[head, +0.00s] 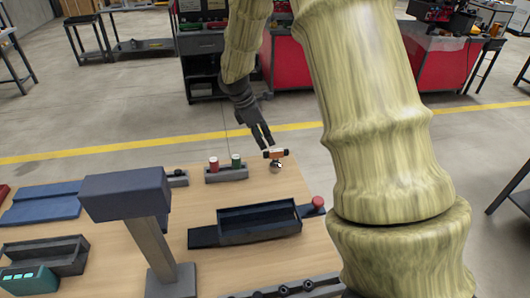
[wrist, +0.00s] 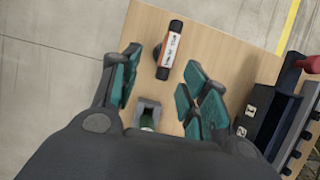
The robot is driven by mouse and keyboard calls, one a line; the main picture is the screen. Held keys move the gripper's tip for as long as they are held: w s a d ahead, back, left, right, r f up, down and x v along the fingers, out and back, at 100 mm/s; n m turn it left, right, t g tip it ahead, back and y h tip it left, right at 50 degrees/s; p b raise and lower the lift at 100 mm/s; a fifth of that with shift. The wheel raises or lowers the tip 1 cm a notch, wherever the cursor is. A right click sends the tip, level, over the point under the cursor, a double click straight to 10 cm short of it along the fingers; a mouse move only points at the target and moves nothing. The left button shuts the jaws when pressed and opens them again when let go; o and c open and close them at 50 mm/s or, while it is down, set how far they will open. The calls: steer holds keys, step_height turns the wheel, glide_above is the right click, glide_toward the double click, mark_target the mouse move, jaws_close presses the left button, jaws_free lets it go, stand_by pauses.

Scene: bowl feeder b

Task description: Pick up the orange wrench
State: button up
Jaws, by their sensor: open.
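The orange tool that best fits the wrench (head: 275,154) is at the far edge of the wooden table in the head view. It has black ends and an orange middle, with a small grey metallic part below it. In the wrist view it is a short bar (wrist: 169,50) with black ends and a white and orange labelled middle. My gripper (head: 263,137) hangs just above and left of it in the head view. In the wrist view my gripper's (wrist: 163,62) teal-padded fingers are spread, with the tool between and slightly beyond their tips. Nothing is held.
A grey holder (head: 226,174) with a red and a green cylinder stands left of the tool. A dark open tray (head: 258,219) and a red knob (head: 318,202) are nearer. A blue-grey post-mounted box (head: 125,193) rises at left. Bare wood surrounds the tool.

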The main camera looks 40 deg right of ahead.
mark_target(276, 151)
steer(key=x, duration=0.1)
steer(key=p+x, duration=0.1)
steer(key=x, duration=0.3)
steer(key=shift+s+d+p, duration=0.15)
steer(key=shift+s+p, duration=0.15)
steer(key=shift+s, duration=0.1)
steer(key=shift+s+d+f+p, duration=0.55)
steer(key=shift+s+f, duration=0.3)
steer(key=shift+f, duration=0.05)
steer(key=shift+w+d+f, duration=0.1)
steer(key=shift+w+f, duration=0.25)
steer(key=shift+f, duration=0.45)
steer(key=shift+s+r, duration=0.15)
steer(key=shift+s, duration=0.1)
jaws_close()
